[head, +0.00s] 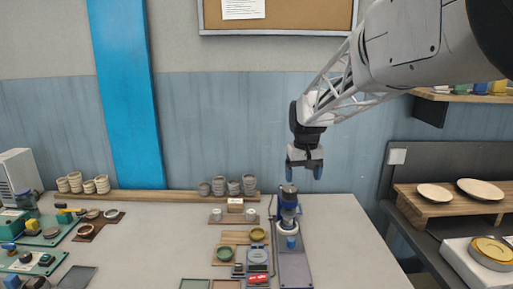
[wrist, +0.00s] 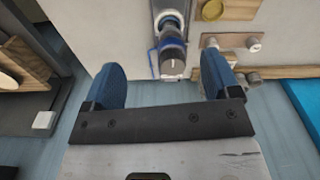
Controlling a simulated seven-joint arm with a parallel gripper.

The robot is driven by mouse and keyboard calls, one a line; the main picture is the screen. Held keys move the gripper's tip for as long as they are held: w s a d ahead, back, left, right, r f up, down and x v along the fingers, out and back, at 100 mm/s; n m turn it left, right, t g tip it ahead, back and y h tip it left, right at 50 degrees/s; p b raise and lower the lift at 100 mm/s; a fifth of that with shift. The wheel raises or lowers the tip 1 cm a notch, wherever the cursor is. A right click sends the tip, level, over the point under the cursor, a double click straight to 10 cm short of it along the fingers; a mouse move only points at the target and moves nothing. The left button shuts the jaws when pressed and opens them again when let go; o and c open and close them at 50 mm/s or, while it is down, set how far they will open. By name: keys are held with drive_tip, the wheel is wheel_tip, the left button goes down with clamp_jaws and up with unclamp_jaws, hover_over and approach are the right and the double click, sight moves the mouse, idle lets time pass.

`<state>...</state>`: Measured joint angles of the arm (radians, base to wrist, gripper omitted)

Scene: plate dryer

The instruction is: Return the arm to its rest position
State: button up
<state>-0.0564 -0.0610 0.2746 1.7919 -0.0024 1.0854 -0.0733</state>
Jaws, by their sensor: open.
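My gripper (head: 304,172) hangs from my arm at the right of centre in the head view, pointing down in the air above the back of the table (head: 345,240). Its two blue fingers are spread apart with nothing between them. The wrist view also shows my gripper (wrist: 162,85) open and empty. A blue and grey device (head: 288,210) stands on a dark base plate below my gripper. It also shows in the wrist view (wrist: 172,52), beyond the fingertips and apart from them.
Several small cups (head: 220,186) stand along a wooden strip at the back. Small trays and dishes (head: 225,254) lie left of the device. A wooden rack (head: 450,200) with two plates is at the right. The table's right part is bare.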

drive_tip(key=s+d+f+t, duration=0.1)
drive_tip(key=s+d+f, duration=0.1)
drive_tip(key=s, duration=1.8)
drive_tip(key=s+d+f+m+t, duration=0.1)
drive_tip(key=s+d+f, duration=0.1)
drive_tip(key=s, duration=1.7)
drive_tip(key=shift+s+d+f+m, duration=0.15)
drive_tip(key=shift+s+f+m, duration=0.15)
drive_tip(key=shift+s+f, duration=0.1)
drive_tip(key=shift+c, duration=0.4)
